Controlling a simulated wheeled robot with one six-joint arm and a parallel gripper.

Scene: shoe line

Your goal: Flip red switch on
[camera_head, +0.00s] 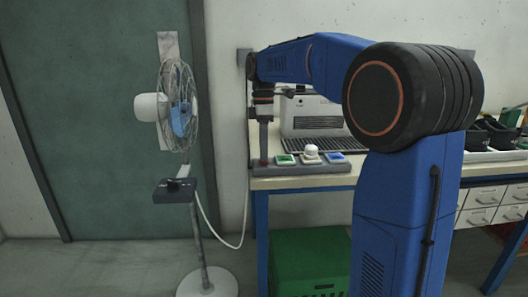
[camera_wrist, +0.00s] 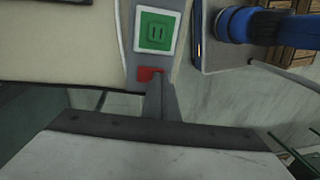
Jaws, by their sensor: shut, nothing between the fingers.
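The red switch (camera_wrist: 148,74) is a small red square at the end of a grey switch panel (camera_wrist: 132,34), beside the green switch (camera_wrist: 157,31) in the wrist view. My gripper (camera_wrist: 157,82) is shut and empty. Its fingertips overlap the right part of the red switch in that view; I cannot tell whether they touch it. In the head view my gripper (camera_head: 263,158) points down at the left end of the panel (camera_head: 300,168), left of the green switch (camera_head: 285,159). The red switch cannot be made out there.
A white knob (camera_head: 311,151) and a blue switch (camera_head: 334,158) sit farther right on the panel. A grey machine (camera_head: 310,115) stands behind on the workbench (camera_head: 300,182). A standing fan (camera_head: 180,105) is left of the bench. A green crate (camera_head: 310,262) is underneath.

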